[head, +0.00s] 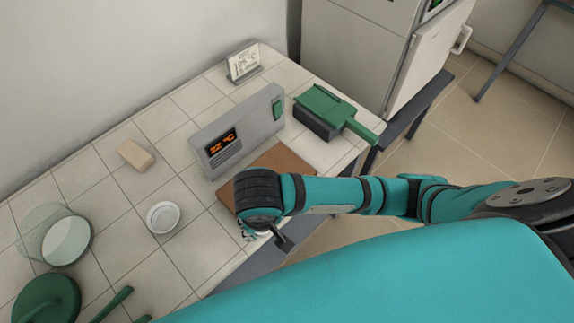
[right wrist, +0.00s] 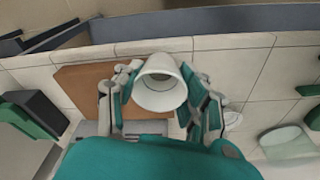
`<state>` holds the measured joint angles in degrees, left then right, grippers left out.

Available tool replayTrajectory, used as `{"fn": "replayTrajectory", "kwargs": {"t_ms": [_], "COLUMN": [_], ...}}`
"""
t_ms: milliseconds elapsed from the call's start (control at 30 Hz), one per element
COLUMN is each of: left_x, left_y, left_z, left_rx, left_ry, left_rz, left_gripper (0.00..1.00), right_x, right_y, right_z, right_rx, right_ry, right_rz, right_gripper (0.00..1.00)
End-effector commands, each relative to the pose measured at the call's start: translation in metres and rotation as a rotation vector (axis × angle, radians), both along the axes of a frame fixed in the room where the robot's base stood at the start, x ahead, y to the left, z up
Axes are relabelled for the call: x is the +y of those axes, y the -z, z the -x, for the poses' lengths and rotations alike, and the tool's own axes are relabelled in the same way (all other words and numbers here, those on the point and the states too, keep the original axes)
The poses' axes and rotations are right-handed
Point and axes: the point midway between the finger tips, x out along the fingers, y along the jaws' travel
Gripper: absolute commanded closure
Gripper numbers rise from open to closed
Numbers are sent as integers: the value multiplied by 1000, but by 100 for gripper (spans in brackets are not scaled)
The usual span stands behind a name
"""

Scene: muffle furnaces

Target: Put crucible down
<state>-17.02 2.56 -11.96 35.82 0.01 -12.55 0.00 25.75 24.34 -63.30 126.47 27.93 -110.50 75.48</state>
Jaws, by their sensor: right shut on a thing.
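A white crucible (right wrist: 160,92) sits between the fingers of my right gripper (right wrist: 161,80) in the right wrist view. The gripper is shut on it, with one finger at each side. In the head view my right gripper (head: 262,232) is near the table's front edge, beside the brown board (head: 288,160); the wrist hides most of the crucible. The brown board also shows in the right wrist view (right wrist: 80,88), to the left of the crucible. Whether the crucible touches the table cannot be told. My left gripper is not in view.
A grey box with an orange display (head: 240,130) stands behind the board. Tiles around the dish are free.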

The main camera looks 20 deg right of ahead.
Motion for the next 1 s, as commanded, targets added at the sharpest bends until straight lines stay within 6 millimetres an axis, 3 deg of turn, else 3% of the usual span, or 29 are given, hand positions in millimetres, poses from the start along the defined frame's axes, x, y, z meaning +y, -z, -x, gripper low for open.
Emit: {"fn": "replayTrajectory", "kwargs": {"t_ms": [67,333,500,800,1000], "left_x": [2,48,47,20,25], "left_y": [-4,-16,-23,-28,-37], "left_z": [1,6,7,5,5], "left_rx": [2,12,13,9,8], "left_ry": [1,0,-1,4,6], "left_rz": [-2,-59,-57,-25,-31], "left_gripper": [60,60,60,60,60], "right_x": [-5,-39,-57,-71,-70], "right_y": [1,6,10,14,44], "right_z": [-12,-77,-111,-140,-137], "right_rx": [-5,-6,-4,-5,-1], "right_ry": [6,8,7,5,2], "right_rz": [3,5,3,1,3], "right_gripper": [95,95,95,95,95]}}
